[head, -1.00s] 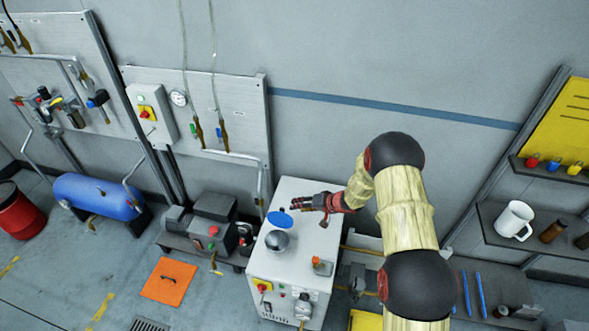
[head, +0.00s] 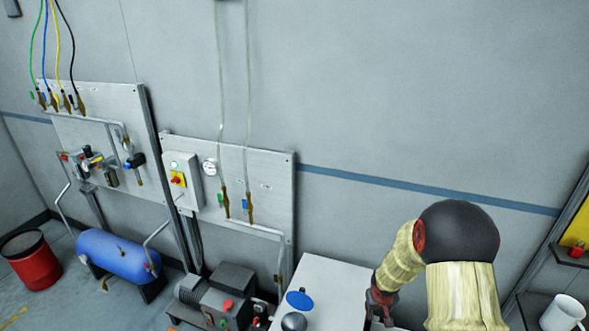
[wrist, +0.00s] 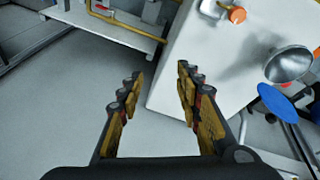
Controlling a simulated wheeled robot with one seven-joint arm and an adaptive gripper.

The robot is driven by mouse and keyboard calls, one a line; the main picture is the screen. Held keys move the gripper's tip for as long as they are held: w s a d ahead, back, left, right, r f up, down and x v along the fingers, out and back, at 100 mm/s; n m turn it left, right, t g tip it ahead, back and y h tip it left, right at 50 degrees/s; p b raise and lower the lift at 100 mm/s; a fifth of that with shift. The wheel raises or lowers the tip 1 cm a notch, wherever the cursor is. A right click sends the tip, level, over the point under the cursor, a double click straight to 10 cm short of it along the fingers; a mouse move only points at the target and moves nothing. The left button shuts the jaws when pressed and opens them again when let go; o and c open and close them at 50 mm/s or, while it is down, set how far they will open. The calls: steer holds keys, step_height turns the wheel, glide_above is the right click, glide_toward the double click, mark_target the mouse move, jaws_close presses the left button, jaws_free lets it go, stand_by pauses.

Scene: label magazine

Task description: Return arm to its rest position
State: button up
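My arm shows at the lower right of the head view, bent at a black joint with pale yellow covers. My gripper (head: 380,308) hangs below it beside the white cabinet, partly cut off by the lower edge. In the wrist view my gripper (wrist: 157,100) has its two fingers wide apart, with nothing between them. The fingers are over the grey floor and the edge of the white cabinet top (wrist: 215,85), apart from any object.
On the white cabinet are a silver dome (wrist: 289,64), a blue disc (wrist: 279,103) and an orange-capped part (wrist: 237,14). A wall panel (head: 270,185) with hoses stands behind. A blue tank (head: 117,254), red drum (head: 33,262) and white mug (head: 562,312) are to the sides.

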steer(key=s+r+g+b, duration=0.2)
steer(key=s+r+b, duration=0.3)
steer(key=s+r, duration=0.8)
steer(key=s+a+r+t+b, duration=0.1)
steer(key=s+a+r+b, duration=0.2)
steer(key=s, duration=0.3)
steer(key=s+a+r+t+y+b, duration=0.1)
steer(key=s+a+r+t+b, duration=0.1)
steer(key=s, duration=0.4)
steer(key=s+a+r+t+b, duration=0.1)
steer(key=s+a+r+b, duration=0.3)
steer(key=s+b, duration=0.2)
steer(key=shift+s+a+m+y, duration=0.3)
steer(key=shift+s+a+y, duration=0.1)
steer(key=shift+s, duration=0.2)
